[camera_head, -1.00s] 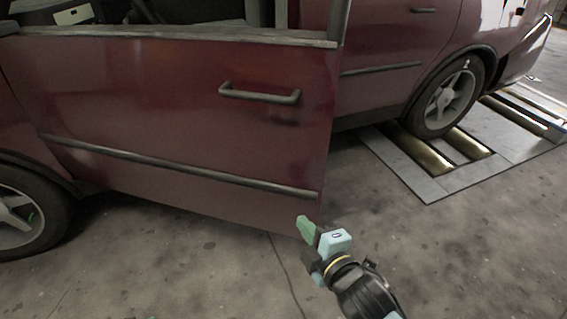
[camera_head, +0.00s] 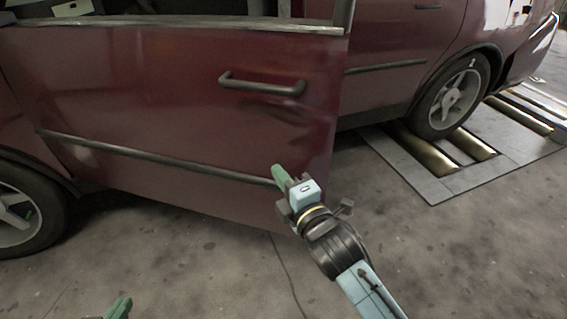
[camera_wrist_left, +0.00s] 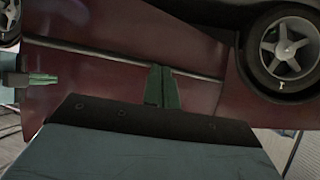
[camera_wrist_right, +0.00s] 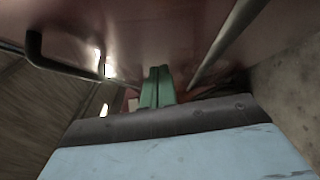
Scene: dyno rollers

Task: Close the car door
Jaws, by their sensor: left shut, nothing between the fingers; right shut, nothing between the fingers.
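The dark red car door (camera_head: 180,110) stands open in the head view, its free edge at the right, apart from the car's side. Its dark handle (camera_head: 262,84) is near the upper right. My right gripper (camera_head: 279,176) is shut and empty in front of the door's lower right part; I cannot tell whether it touches. My left gripper (camera_head: 119,308) is shut and empty at the bottom edge, in front of the door. The left wrist view shows the door panel (camera_wrist_left: 110,90) ahead of the left fingers. The right wrist view shows the handle (camera_wrist_right: 45,55) left of the right fingers.
The car's rear side (camera_head: 400,50) and rear wheel (camera_head: 452,97) are at the right, the wheel by metal rollers (camera_head: 430,155) in a floor plate. The front wheel (camera_head: 20,215) is at the left. Grey floor (camera_head: 460,260) in front is clear.

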